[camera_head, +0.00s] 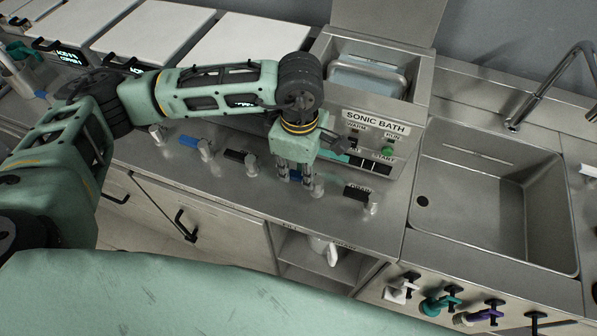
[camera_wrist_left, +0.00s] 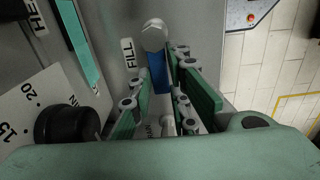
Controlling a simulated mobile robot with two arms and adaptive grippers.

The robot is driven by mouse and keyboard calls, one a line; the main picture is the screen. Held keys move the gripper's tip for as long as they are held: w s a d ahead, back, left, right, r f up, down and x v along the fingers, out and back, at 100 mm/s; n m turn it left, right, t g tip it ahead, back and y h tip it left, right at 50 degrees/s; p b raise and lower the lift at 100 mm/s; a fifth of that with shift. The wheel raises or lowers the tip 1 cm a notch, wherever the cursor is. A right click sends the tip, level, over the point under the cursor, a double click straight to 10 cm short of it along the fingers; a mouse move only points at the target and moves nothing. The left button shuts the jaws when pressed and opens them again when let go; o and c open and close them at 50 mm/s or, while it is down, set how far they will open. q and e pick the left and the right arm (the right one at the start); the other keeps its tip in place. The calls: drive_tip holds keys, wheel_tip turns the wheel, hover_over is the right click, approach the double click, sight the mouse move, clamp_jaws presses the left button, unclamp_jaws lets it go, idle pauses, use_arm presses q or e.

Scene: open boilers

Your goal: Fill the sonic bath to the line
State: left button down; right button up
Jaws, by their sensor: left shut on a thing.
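The sonic bath (camera_head: 386,119) stands at the back, right of centre, with its lid raised. Its basin shows pale blue inside with a metal rail; I cannot make out a fill line or the level. My left gripper (camera_head: 297,191) is down in front of its panel. In the left wrist view a blue handle (camera_wrist_left: 157,72) on a metal tap (camera_wrist_left: 154,35), beside the FILL label (camera_wrist_left: 128,52), runs between my green finger pads. My left gripper is shut on this handle. The fingers hide part of it. My right gripper is not in view.
A DRAIN tap (camera_head: 372,203) stands to the right of my left gripper. Other taps with blue (camera_head: 188,141) and black handles line the counter to the left. An empty sink (camera_head: 480,205) is at the right. A black dial (camera_wrist_left: 68,135) is close to my left gripper.

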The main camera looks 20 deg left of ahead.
sight(300, 173)
use_arm(q)
drive_tip(key=shift+w+r, duration=0.25)
drive_tip(key=shift+w, duration=0.05)
drive_tip(key=c, duration=2)
unclamp_jaws()
drive_tip(key=o, duration=0.3)
drive_tip(key=shift+f, duration=0.15)
drive_tip(key=shift+s, duration=0.15)
wheel_tip(300, 173, up, 12)
